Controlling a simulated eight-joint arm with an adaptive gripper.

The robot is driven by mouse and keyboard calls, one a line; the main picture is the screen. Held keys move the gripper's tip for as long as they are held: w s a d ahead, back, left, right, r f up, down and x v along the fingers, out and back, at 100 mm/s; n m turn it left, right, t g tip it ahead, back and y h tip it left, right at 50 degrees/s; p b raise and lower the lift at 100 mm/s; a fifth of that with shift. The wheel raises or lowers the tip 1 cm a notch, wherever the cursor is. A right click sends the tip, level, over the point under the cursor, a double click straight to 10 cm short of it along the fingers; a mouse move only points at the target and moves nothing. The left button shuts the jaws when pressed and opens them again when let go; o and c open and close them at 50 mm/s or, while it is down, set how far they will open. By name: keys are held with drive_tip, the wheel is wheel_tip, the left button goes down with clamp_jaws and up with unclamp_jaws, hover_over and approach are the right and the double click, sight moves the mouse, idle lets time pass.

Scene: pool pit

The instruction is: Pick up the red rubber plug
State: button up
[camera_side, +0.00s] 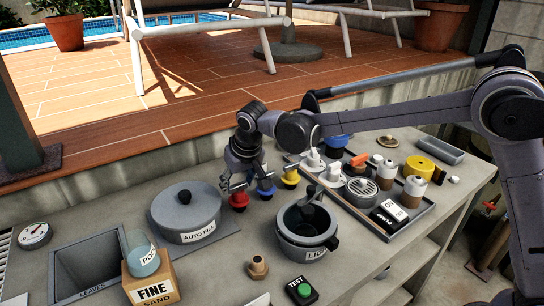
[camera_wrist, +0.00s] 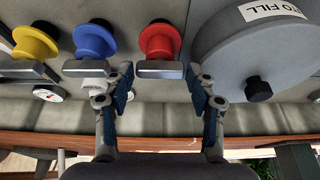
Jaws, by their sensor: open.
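The red rubber plug (camera_side: 238,201) stands on the grey worktop, just right of the lidded grey pot. My gripper (camera_side: 241,184) is open and hangs close over the plug in the side view. In the wrist view my gripper (camera_wrist: 160,82) has its two fingers spread wide with nothing held. Part of the plug's top is hidden by the fingers in the side view.
A blue plug (camera_side: 266,190) and a yellow plug (camera_side: 290,179) stand to the right. The AUTO FILL pot (camera_side: 186,213) is close on the left. An open grey pot (camera_side: 307,228) stands in front at right.

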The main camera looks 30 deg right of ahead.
drive_tip(key=shift+x, duration=0.9)
drive_tip(key=c, duration=1.1)
drive_tip(key=shift+r, duration=0.1)
